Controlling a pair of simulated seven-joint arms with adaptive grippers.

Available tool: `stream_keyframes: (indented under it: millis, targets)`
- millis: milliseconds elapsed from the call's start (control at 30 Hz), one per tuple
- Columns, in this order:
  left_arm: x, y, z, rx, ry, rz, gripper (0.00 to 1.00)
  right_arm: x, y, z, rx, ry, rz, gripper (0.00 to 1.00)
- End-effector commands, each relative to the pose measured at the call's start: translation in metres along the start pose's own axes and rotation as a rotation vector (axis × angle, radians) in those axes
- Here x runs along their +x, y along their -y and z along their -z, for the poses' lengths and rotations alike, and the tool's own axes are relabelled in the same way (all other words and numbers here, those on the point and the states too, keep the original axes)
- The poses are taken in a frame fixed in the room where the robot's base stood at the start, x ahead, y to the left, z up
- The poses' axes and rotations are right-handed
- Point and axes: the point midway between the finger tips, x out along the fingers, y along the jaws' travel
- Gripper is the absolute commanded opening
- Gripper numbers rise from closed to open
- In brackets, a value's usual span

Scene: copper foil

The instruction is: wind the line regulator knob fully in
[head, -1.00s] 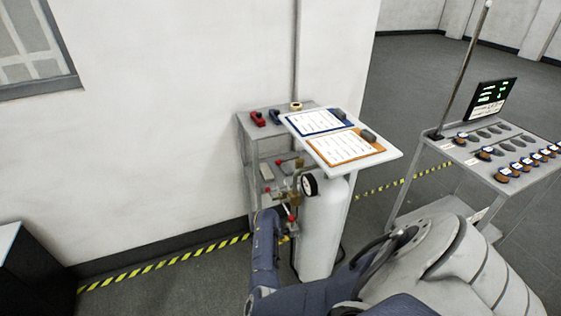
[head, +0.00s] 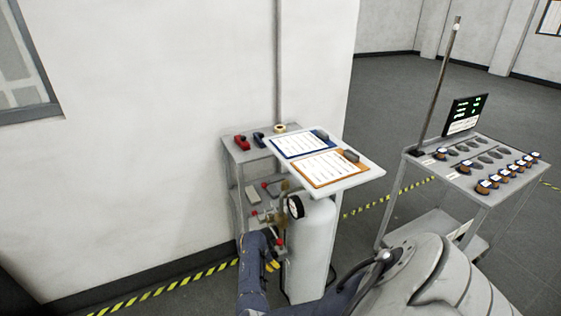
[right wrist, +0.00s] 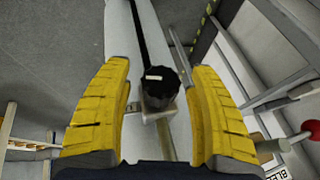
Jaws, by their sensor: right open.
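The regulator knob (right wrist: 160,86) is black and ridged, with a white mark on its face, in the right wrist view. My right gripper (right wrist: 158,69) is open, with one yellow finger on each side of the knob and visible gaps between. In the head view my right gripper (head: 272,266) is mostly hidden behind my blue forearm, beside the grey-white gas cylinder (head: 310,250). A round gauge (head: 295,206) and brass fittings sit at the cylinder's top. The knob cannot be made out in the head view. My left gripper is not in view.
A shelf cart (head: 233,150) stands against the wall behind the cylinder. A white board (head: 362,177) with two clipboards overhangs the cylinder top. A trolley (head: 480,190) with a small screen stands at right. A red ball-ended rod (right wrist: 308,127) shows right of my fingers.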

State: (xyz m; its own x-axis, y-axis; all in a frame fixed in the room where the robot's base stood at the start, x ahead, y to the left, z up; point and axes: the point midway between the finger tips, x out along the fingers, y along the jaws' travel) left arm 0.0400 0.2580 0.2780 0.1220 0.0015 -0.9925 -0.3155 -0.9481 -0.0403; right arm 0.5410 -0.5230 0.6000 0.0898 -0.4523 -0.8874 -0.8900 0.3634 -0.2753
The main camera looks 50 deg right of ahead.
Motion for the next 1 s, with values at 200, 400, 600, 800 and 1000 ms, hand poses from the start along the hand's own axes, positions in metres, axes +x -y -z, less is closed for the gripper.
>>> stream_keyframes:
  millis: [200,400,600,800,1000]
  targets:
    - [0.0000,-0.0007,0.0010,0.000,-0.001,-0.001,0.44,-0.0007,0.0035,-0.0002,-0.057,0.003,-0.140,0.59]
    - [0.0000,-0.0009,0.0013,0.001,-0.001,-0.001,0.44,-0.0005,0.0028,-0.0008,-0.108,0.005,-0.260,0.59]
    - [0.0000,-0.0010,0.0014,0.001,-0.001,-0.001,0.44,-0.0001,0.0029,-0.0007,-0.146,0.005,-0.348,0.59]
    - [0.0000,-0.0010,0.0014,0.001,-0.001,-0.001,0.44,0.0010,0.0031,-0.0012,-0.170,0.004,-0.410,0.59]
    - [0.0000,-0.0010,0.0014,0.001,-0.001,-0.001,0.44,0.0021,0.0042,-0.0011,-0.187,0.003,-0.453,0.59]
